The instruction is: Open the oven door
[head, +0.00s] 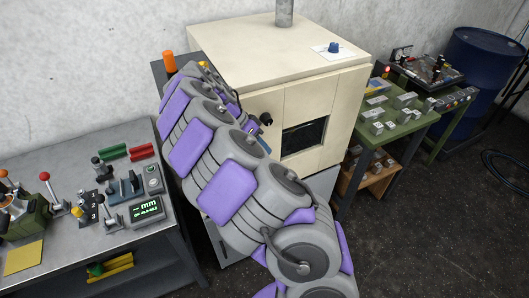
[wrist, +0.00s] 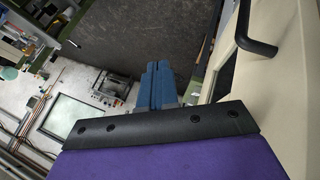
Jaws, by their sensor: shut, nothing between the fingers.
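The oven is a cream box (head: 315,95) with a dark window (head: 304,138) in its front. The front looks flush, with no gap showing at the door. A black bar handle (wrist: 256,36) stands out from the cream oven surface at the upper right of the wrist view. My gripper (wrist: 160,66) shows there as two blue fingers pressed together, empty. It is to the left of the handle in the picture and apart from it. In the head view my arm covers the oven's left front, and the gripper is mostly hidden behind it.
A grey workbench (head: 60,215) with levers and a gauge stands at the left. A green table (head: 400,125) with metal blocks is right of the oven, with a blue drum (head: 480,65) behind. The dark floor (head: 440,230) is clear in front at right.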

